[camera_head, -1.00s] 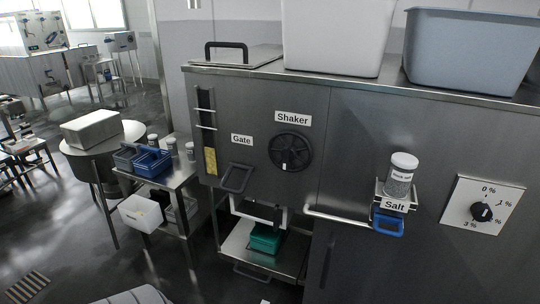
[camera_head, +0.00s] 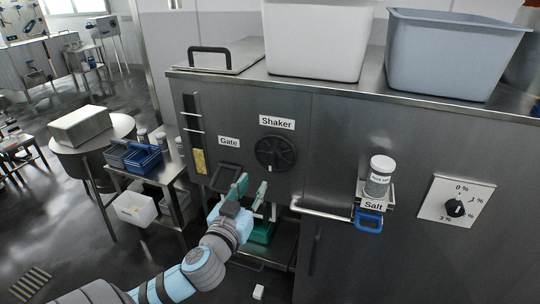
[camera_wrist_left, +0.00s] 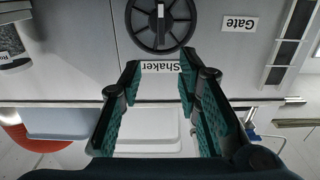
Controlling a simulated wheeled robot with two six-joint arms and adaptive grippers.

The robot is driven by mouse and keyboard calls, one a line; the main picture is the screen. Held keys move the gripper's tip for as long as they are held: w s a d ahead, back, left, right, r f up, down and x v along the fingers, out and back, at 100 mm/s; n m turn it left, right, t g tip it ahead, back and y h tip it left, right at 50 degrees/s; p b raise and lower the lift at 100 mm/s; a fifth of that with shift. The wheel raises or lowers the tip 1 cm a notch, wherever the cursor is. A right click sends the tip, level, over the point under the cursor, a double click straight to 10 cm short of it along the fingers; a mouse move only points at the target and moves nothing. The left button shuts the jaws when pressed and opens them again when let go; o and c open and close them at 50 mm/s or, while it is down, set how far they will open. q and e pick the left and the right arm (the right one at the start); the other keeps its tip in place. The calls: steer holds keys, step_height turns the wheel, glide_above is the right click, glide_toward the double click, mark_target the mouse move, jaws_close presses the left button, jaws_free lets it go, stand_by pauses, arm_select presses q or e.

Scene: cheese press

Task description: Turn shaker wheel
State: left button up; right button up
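The shaker wheel (camera_head: 276,153) is a dark round handwheel with spokes on the steel front panel, under the "Shaker" label (camera_head: 277,122). A small white mark shows at its lower edge. My left gripper (camera_head: 252,187) is open and empty, its green-padded fingers pointing up below the wheel and apart from it. In the left wrist view, which is upside down, the wheel (camera_wrist_left: 160,22) lies beyond the open fingertips (camera_wrist_left: 159,75), partly cut off by the frame's top. My right gripper is not in view.
Left of the wheel is the gate handle (camera_head: 226,177). To the right are a salt jar (camera_head: 379,178) on its holder, a blue handle (camera_head: 369,221) and a percent dial (camera_head: 455,208). A teal container (camera_head: 261,232) sits below. Bins (camera_head: 315,40) stand on top.

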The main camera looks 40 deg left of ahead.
mark_target(270, 157)
arm_select(q)
steer(key=p+x, duration=0.1)
steer(key=x, duration=1.3)
steer(key=shift+a+f, duration=0.15)
steer(key=shift+s, duration=0.1)
steer(key=shift+c, duration=0.2)
jaws_close()
